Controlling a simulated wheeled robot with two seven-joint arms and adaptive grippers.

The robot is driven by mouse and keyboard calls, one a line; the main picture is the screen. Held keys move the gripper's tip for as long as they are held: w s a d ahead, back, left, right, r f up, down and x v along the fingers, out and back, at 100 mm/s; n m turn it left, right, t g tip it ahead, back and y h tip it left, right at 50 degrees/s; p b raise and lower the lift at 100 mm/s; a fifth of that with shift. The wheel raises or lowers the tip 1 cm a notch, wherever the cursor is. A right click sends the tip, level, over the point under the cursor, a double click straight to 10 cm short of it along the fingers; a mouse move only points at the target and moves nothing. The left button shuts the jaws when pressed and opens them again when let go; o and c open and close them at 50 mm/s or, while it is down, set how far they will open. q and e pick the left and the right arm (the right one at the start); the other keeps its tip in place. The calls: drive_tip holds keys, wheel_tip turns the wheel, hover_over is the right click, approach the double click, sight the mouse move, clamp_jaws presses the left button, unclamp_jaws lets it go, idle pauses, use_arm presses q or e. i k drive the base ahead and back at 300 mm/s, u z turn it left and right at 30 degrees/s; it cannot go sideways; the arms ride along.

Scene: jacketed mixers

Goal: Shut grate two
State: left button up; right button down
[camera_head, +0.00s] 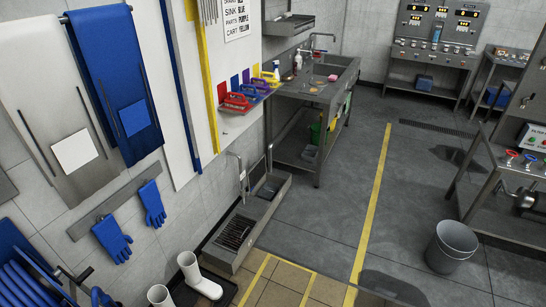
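I see no grate labelled two and no jacketed mixer that I can identify in the head view. A dark slotted grating (236,232) lies in a low steel trough at the foot of the left wall; I cannot tell whether it has to do with the task. A long dark floor drain strip (437,128) lies at the back right. Neither of my grippers is in view.
A steel sink table (318,85) stands at the back. A grey bucket (450,246) stands on the floor beside a steel frame at right. White boots (199,277) and a blue hose (28,277) are at lower left. Control panels (437,35) stand at the back. The middle floor is clear.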

sight(260, 168)
drive_tip(key=z, duration=0.45)
drive_tip(key=i, duration=3.15)
drive_tip(key=u, duration=1.3)
drive_tip(key=i, duration=0.8)
drive_tip(key=u, duration=0.6)
